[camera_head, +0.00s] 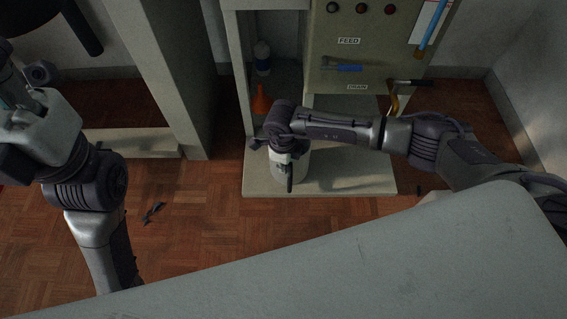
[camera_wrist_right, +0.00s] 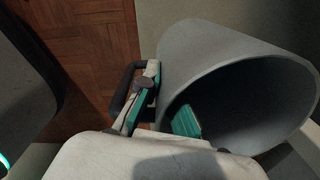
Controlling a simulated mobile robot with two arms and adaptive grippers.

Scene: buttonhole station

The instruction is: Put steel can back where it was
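The steel can (camera_head: 301,168) stands on the pale low base board of the cabinet, partly hidden by my right gripper (camera_head: 288,170). My right gripper (camera_wrist_right: 162,108) has teal pads on either side of the can's near wall, one outside and one across the mouth. Whether the pads press on the wall is not clear.
The pale base board (camera_head: 345,183) has free room right of the can. An orange funnel (camera_head: 261,101) and a white bottle (camera_head: 262,58) are in the cabinet bay behind. A panel (camera_head: 375,60) with FEED and DRAIN labels stands right. A grey surface (camera_head: 370,270) fills the foreground.

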